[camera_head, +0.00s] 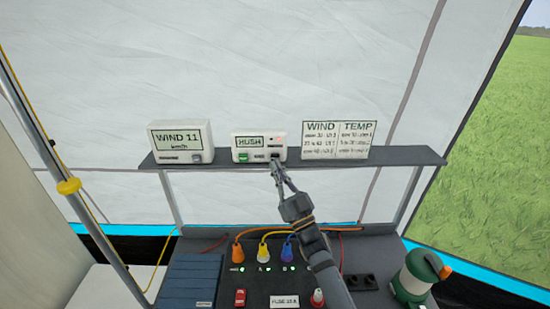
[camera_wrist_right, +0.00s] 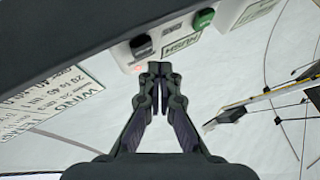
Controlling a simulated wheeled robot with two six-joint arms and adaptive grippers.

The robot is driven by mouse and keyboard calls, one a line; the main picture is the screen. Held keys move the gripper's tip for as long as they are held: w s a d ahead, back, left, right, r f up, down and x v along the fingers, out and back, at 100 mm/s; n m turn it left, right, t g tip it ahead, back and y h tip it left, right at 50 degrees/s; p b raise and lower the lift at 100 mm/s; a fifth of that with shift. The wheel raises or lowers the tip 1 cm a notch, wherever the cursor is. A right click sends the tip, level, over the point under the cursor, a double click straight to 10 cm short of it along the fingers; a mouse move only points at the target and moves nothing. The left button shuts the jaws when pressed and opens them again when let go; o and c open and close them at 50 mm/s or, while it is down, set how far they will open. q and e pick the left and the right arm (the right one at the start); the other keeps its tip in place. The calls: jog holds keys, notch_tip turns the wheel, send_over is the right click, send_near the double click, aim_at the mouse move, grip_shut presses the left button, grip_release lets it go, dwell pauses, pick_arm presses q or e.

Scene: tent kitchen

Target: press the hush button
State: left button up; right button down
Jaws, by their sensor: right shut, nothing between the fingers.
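The white box labelled HUSH (camera_head: 259,141) stands on a grey shelf. Its front has a green button (camera_head: 243,157) at lower left, a dark button (camera_head: 275,155) at lower right and a small red light above the dark one. My right gripper (camera_head: 275,166) is shut and empty, its tips just in front of or below the dark button. In the wrist view, which is turned over, the closed fingertips (camera_wrist_right: 159,69) are beside the dark button (camera_wrist_right: 141,46), with the green button (camera_wrist_right: 203,18) farther right. I cannot tell whether they touch. My left gripper is not in view.
A WIND 11 display (camera_head: 180,141) stands left of the box. A WIND/TEMP card (camera_head: 338,140) stands right of it. Below the shelf (camera_head: 410,155) are a panel with coloured plugs (camera_head: 263,250) and a green-white lantern (camera_head: 415,276). A pole stands at left.

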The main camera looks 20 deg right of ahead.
jog(key=s+p, duration=0.1)
jog(key=s, duration=0.1)
jog(key=s+a+p, duration=0.1)
jog(key=s, duration=0.1)
jog(key=shift+s+a+r, duration=0.1)
jog(key=shift+s, duration=0.05)
dwell(0.6)
